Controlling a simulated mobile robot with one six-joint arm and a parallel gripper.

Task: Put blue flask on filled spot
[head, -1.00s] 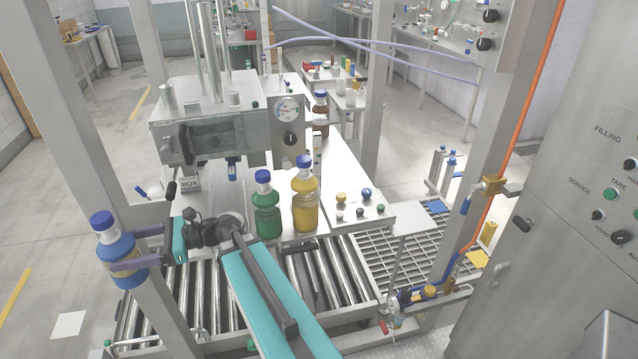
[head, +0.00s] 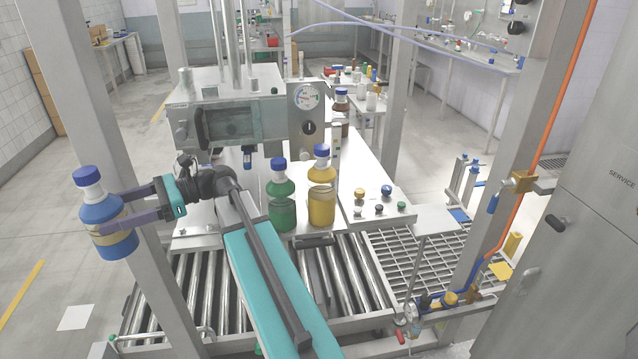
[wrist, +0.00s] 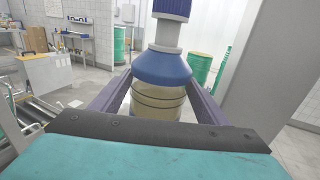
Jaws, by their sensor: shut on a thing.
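The blue flask (head: 103,213) is a bottle with a blue cap, blue shoulders and a yellowish band. My gripper (head: 112,212) is shut on it and holds it upright in the air at the left of the head view, in front of a grey frame post. In the wrist view the blue flask (wrist: 162,80) stands between the two purple fingers, its cap cut off by the top edge. A green flask (head: 281,200) and a yellow flask (head: 321,190) stand on the steel table to the right of my gripper. I cannot tell which place is the filled spot.
The filling machine (head: 240,125) with a gauge stands behind the flasks. Roller conveyor (head: 200,290) runs in front of the table. Grey posts rise at left and right. Small coloured knobs (head: 386,190) sit at the table's right end.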

